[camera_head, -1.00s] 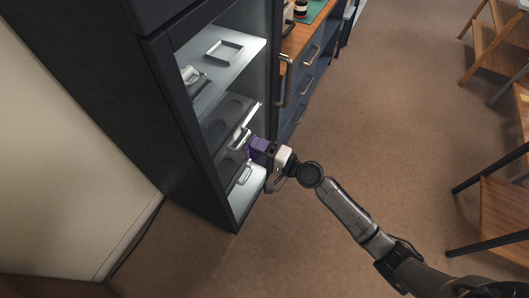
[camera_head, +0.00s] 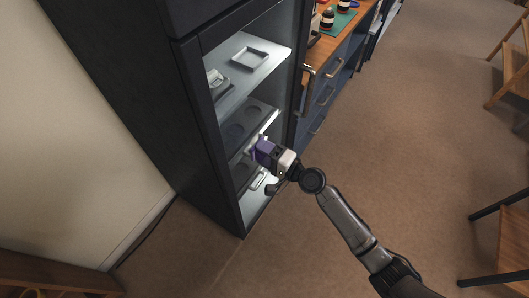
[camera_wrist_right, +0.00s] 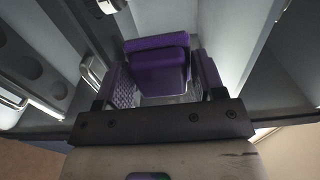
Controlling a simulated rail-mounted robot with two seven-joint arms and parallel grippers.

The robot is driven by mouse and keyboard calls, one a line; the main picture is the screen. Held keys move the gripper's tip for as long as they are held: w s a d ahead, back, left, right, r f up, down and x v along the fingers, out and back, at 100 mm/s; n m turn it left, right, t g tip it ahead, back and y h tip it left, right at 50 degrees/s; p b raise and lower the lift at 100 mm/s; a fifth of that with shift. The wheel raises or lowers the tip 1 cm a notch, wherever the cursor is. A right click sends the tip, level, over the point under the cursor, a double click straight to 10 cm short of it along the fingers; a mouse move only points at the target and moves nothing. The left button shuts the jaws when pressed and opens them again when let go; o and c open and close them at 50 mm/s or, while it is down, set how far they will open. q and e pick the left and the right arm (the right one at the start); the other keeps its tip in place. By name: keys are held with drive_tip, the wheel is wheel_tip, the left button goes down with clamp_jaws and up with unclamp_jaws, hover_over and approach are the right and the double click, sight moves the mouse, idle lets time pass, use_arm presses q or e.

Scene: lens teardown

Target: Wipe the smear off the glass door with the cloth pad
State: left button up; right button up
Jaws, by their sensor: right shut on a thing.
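The gripper also shows there (camera_wrist_right: 162,90). I cannot tell whether the pad touches the glass. My left gripper is not in view.
A small square tray (camera_head: 250,58) and a metal item (camera_head: 216,82) stand on the upper shelf. A dark shelf with round recesses (camera_head: 240,125) is below. A drawer counter (camera_head: 335,80) adjoins at right. Wooden furniture (camera_head: 505,235) stands far right. The floor between is clear.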

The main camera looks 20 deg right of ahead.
sight(257, 137)
drive_tip(key=shift+w+a, duration=0.2)
drive_tip(key=shift+w, duration=0.1)
drive_tip(key=shift+w+a, duration=0.35)
drive_tip(key=shift+w, duration=0.15)
idle(0.5)
drive_tip(key=shift+w+d, duration=0.1)
drive_tip(key=shift+w+d+f+b, duration=0.1)
drive_tip(key=shift+w+d+b, duration=0.3)
drive_tip(key=shift+d+b, duration=0.35)
drive_tip(key=shift+w+d+b, duration=0.55)
drive_tip(key=shift+d+b, duration=0.1)
drive_tip(key=shift+d, duration=0.1)
drive_tip(key=shift+w, duration=0.15)
drive_tip(key=shift+a, duration=0.1)
